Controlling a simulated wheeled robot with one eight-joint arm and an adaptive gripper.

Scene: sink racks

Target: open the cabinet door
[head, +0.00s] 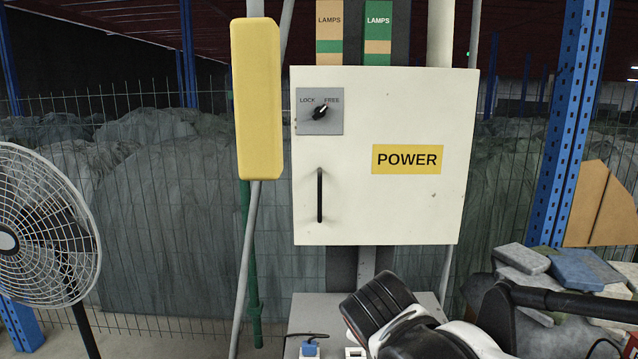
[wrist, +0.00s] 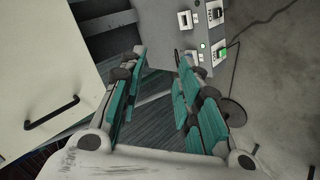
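The white cabinet door (head: 390,215) with a yellow POWER label is shut in the head view. Its black vertical handle (head: 320,195) is at the left side. Above the handle, a black knob (head: 320,113) on a grey plate points up and right, toward FREE. In the wrist view the door (wrist: 45,60) is at the left, with the handle (wrist: 52,113) left of my gripper (wrist: 162,57). My gripper is open and empty, its teal-padded fingers apart and clear of the handle. In the head view my arm is low, below the door.
A yellow box (head: 257,100) on a pole stands left of the cabinet. A fan (head: 40,230) is at the far left. A grey unit with sockets (wrist: 190,40) sits below the cabinet. A blue post (head: 570,130) and rubble (head: 560,270) are at the right.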

